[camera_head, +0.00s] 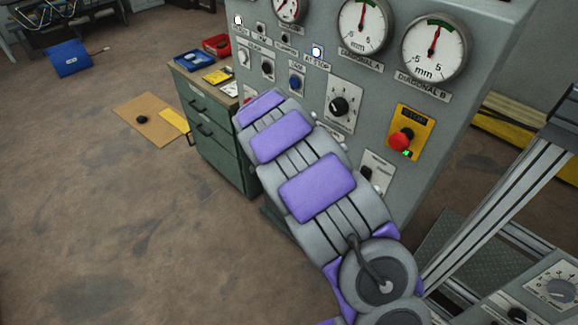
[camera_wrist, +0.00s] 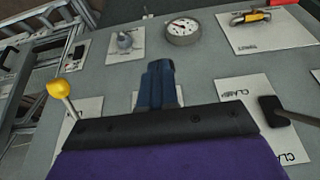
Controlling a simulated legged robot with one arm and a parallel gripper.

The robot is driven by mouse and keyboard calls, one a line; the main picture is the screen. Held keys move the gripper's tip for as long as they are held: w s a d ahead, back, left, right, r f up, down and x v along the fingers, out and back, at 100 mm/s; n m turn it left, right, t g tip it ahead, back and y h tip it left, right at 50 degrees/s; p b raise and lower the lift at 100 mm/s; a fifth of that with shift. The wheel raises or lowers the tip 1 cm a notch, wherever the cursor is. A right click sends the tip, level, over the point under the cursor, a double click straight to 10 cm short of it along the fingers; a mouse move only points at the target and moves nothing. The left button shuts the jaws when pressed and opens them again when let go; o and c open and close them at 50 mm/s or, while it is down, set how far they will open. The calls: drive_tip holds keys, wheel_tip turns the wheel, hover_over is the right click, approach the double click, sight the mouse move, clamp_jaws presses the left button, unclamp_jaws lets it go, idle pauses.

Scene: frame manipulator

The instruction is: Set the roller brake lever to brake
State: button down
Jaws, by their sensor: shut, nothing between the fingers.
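In the wrist view, a lever with a yellow ball knob (camera_wrist: 60,89) on a thin pale rod rises from a white plate at the left. A black-headed lever (camera_wrist: 271,104) stands on a plate at the right whose label begins "CLA". I cannot read which lever is the roller brake. My gripper (camera_wrist: 160,66) is shut and empty, its dark blue fingers over the grey panel between these two levers. It touches neither lever. The fingers and black mount partly hide a white plate behind them. The head view shows my arm but not the gripper or these levers.
The wrist view shows a grey knob (camera_wrist: 124,40), a round gauge (camera_wrist: 184,31) and an orange-yellow handle (camera_wrist: 251,17) on the far panel. The head view shows a gauge cabinet (camera_head: 386,83) beside my arm, a red stop button (camera_head: 401,140) and open floor at left.

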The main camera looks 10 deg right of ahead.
drive_tip(key=shift+r, duration=0.8)
drive_tip(key=shift+r, duration=0.15)
